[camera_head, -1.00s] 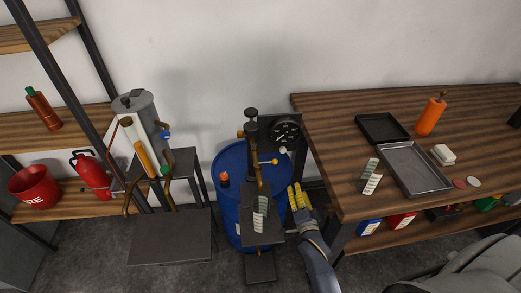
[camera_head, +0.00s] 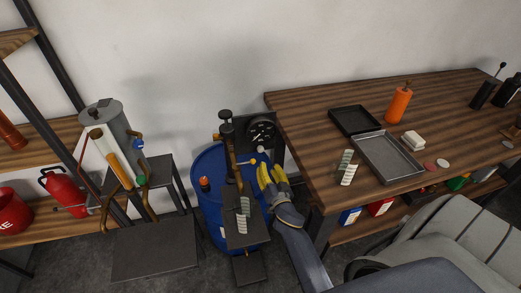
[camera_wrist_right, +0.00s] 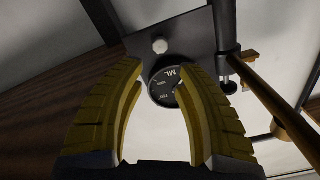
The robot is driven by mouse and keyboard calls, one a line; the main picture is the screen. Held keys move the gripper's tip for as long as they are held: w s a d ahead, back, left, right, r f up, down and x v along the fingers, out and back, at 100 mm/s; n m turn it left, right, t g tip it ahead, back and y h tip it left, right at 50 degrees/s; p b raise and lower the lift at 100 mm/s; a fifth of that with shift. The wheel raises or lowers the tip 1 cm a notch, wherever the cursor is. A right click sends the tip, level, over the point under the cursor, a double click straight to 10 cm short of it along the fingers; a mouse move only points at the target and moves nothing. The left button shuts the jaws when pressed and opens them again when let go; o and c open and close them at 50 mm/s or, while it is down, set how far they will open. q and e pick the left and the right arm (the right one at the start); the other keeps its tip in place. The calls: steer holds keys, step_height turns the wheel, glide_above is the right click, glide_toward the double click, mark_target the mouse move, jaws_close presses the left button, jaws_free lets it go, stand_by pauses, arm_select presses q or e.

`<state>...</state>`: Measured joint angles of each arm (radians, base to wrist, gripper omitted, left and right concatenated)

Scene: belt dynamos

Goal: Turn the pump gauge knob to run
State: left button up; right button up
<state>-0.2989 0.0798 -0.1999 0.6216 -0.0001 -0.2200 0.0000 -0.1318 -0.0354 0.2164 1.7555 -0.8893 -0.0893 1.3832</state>
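The pump gauge (camera_head: 262,132) is a round black dial with pale markings on a dark plate behind the blue drum. It shows partly between my fingers in the right wrist view (camera_wrist_right: 164,88). A small pale knob (camera_head: 260,149) sits on the plate just below the dial. It also shows in the wrist view (camera_wrist_right: 160,46), beyond the fingertips. My right gripper (camera_head: 271,168) has yellow fingers and is just below the knob. My left gripper is not in view.
The black pump (camera_head: 226,150) with brass pipes stands left of my right gripper, over the blue drum (camera_head: 205,215). The wooden table (camera_head: 300,120) is close on the right, with a grey tray (camera_head: 420,170) on it. A grey chair (camera_head: 440,235) stands front right.

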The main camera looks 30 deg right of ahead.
mark_target(261, 150)
steer(key=x, duration=1.1)
steer(key=shift+w, duration=0.3)
steer(key=shift+o, duration=0.3)
steer(key=shift+d, duration=0.1)
jaws_close()
